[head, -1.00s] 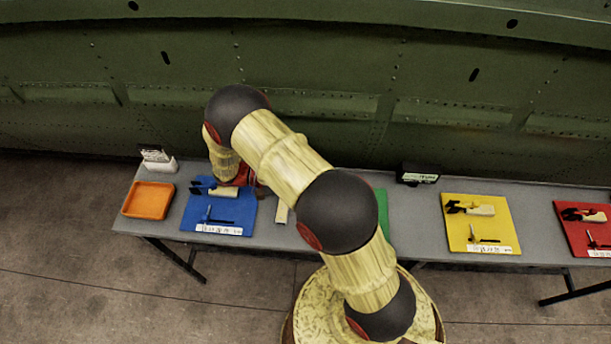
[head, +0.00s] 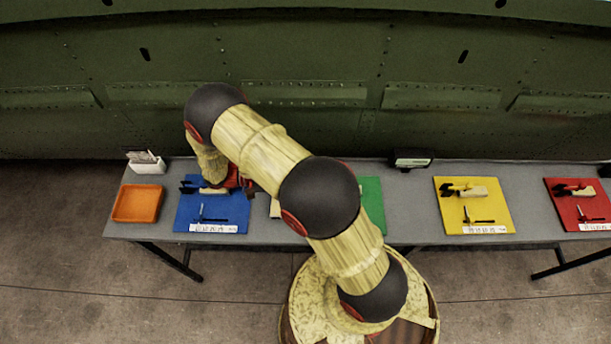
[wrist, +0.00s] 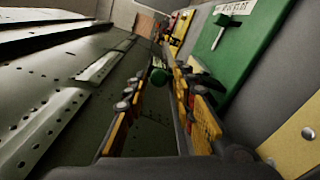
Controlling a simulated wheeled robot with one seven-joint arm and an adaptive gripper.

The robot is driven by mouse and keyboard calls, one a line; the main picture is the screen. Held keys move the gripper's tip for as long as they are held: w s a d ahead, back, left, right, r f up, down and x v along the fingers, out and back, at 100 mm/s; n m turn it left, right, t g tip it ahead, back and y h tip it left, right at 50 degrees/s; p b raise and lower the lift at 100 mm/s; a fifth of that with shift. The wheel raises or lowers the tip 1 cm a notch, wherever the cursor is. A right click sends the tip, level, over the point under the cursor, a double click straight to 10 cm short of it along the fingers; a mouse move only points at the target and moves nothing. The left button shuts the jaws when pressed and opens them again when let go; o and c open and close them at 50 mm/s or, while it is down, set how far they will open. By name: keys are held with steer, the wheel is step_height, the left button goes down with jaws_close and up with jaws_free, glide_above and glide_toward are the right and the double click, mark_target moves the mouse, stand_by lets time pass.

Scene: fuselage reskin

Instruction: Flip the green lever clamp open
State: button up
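The green board (head: 373,200) is mostly hidden behind my arm in the head view. In the head view my gripper (head: 243,183) is near the right edge of the blue board, partly hidden by my arm.
A blue board (head: 225,218), an orange tray (head: 137,203), a yellow board (head: 450,215) and a red board (head: 565,220) lie on the grey table (head: 405,222). A cream piece (wrist: 298,140) is near my gripper's right. The green fuselage wall (head: 300,130) stands behind the table.

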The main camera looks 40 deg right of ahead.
steer(key=shift+o, duration=1)
steer(key=v, duration=1.2)
steer(key=shift+r, duration=0.15)
